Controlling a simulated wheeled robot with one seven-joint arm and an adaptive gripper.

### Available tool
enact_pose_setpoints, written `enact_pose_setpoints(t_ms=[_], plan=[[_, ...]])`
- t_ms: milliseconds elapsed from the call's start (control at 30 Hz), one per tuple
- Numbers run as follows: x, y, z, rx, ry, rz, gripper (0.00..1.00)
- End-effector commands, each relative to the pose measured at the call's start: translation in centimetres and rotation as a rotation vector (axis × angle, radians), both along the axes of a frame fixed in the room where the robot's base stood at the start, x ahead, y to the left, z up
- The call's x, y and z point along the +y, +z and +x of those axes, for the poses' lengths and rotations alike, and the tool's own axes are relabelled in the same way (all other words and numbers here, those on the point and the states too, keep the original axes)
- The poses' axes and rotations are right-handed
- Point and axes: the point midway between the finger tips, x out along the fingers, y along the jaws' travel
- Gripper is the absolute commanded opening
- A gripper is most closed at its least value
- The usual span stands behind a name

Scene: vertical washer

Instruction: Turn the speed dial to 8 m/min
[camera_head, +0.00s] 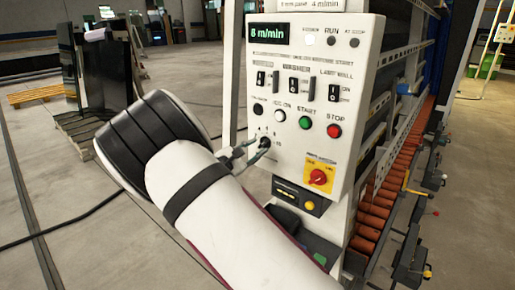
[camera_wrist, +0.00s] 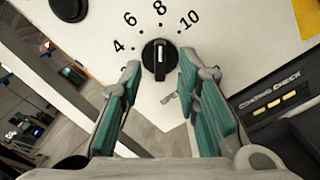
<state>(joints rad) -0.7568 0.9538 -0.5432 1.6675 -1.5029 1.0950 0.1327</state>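The speed dial (camera_wrist: 159,58) is a round black knob on the white panel, with numbers from 4 to 10 showing around it in the wrist view. Its pale pointer mark faces up toward the 8. In the head view the dial (camera_head: 265,143) sits below the row of buttons. The green display (camera_head: 270,32) reads 8 m/min. My gripper (camera_wrist: 160,70) is open, with one teal-padded finger on each side of the dial and a visible gap to it on both sides. In the head view my gripper (camera_head: 249,152) is at the dial, partly hidden by my arm.
Green START (camera_head: 306,122) and red STOP (camera_head: 334,131) buttons are close above and right of the dial. A red rotary switch on a yellow plate (camera_head: 318,177) is lower right. A coating check box (camera_wrist: 275,98) juts out at right in the wrist view.

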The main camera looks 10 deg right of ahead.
Motion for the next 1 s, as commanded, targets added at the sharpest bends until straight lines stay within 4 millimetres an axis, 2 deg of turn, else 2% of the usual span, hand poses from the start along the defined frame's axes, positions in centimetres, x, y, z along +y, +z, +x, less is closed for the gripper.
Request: enact_pose_setpoints(t_ms=[300, 500, 700, 1000], plan=[[5.4, 0.0, -3.8, 0.002, 0.003, 0.001, 0.3], [7.5, -0.1, -5.4, 0.002, 0.001, 0.001, 0.3], [8.2, -0.1, -6.0, 0.001, 0.0, -0.001, 0.3], [8.2, -0.1, -6.0, 0.001, -0.001, 0.0, 0.3]])
